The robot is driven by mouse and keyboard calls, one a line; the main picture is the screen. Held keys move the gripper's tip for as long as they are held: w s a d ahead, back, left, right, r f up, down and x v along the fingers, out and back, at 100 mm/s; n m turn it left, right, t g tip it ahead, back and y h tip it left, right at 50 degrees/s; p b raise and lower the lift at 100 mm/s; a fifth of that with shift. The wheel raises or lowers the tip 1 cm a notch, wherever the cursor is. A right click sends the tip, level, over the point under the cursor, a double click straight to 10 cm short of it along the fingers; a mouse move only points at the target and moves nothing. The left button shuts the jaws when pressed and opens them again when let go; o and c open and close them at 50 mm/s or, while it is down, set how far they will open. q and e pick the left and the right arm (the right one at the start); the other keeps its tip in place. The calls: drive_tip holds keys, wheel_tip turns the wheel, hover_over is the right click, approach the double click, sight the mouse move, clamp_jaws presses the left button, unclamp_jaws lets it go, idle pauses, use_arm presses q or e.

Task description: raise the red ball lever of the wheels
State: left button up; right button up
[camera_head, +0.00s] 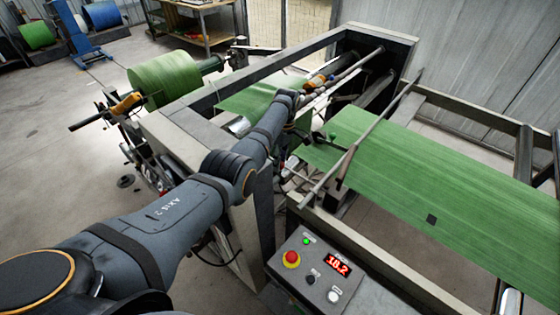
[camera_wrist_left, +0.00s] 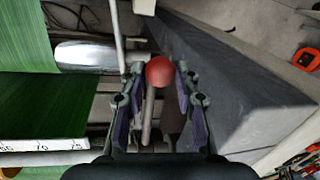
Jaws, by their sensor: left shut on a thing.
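The red ball (camera_wrist_left: 159,71) sits on the end of a thin rod lever, seen in the left wrist view between the fingertips of my left gripper (camera_wrist_left: 160,80). The two fingers with purple pads stand on either side of the ball, and the gripper is shut on the red ball lever. In the head view my left gripper (camera_head: 312,136) is at the machine between the green webs, small and partly behind my arm. The lever's red ball cannot be made out there. My right gripper is not in view.
A control panel (camera_head: 318,272) with a red button and lit display stands in front. A green roll (camera_head: 165,78) is at left.

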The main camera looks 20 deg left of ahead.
use_arm(q)
clamp_jaws()
drive_tip(key=shift+f, duration=0.15)
drive_tip(key=f+b, duration=0.3)
drive_tip(key=shift+s+d+f, duration=0.1)
drive_tip(key=shift+s+f, duration=0.15)
drive_tip(key=shift+f, duration=0.15)
drive_tip(key=f, duration=0.1)
drive_tip(key=f+b, duration=0.1)
drive_tip(key=f+y, duration=0.1)
drive_tip(key=shift+w+a+f, duration=0.2)
drive_tip(key=shift+w+a, duration=0.05)
drive_tip(key=shift+a, duration=0.1)
drive_tip(key=o, duration=1)
unclamp_jaws()
drive_tip(key=shift+w, duration=0.1)
drive_tip(key=shift+r, duration=0.1)
